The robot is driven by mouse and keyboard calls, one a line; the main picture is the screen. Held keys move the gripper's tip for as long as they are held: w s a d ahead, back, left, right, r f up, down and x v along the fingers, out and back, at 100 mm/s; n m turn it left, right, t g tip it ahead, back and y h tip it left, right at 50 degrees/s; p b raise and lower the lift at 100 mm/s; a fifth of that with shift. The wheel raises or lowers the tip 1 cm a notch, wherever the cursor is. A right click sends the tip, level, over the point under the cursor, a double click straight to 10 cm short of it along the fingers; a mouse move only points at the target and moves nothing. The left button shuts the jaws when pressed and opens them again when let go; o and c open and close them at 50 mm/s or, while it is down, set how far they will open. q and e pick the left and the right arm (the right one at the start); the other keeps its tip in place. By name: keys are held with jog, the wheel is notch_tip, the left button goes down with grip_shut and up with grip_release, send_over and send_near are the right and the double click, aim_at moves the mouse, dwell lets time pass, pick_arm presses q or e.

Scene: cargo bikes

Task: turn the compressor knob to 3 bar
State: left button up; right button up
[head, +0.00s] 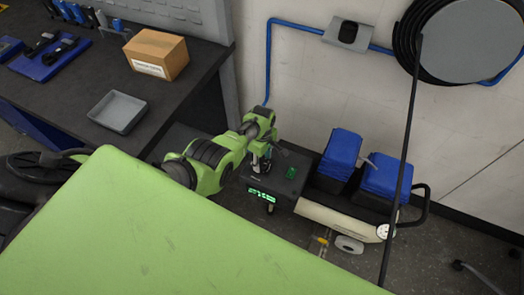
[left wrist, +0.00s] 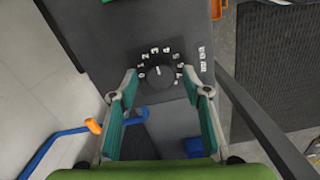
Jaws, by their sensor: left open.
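The compressor (head: 345,216) stands on the floor by the wall, with a cream tank and a dark control box with a lit green display (head: 262,194). Its round black knob (left wrist: 158,82) shows in the left wrist view, ringed by white numbers; I cannot read its setting for certain. My left gripper (head: 262,162) is over the control box in the head view and hides the knob there. In the left wrist view the left gripper (left wrist: 160,92) is open, with one fingertip on each side of the knob and gaps between. My right gripper is not in view.
A dark workbench (head: 75,95) on the left carries a cardboard box (head: 157,54) and a grey tray (head: 118,111). Blue-topped parts (head: 388,176) and a black handle (head: 425,205) rise on the compressor's right. A hose reel (head: 470,40) hangs on the wall; a thin dark pole (head: 403,150) crosses in front.

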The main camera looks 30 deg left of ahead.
aim_at(262, 162)
pick_arm(q)
notch_tip(262, 162, up, 12)
jog(key=shift+f, duration=0.2)
dwell(0.5)
jog(key=shift+s, duration=0.1)
dwell(0.3)
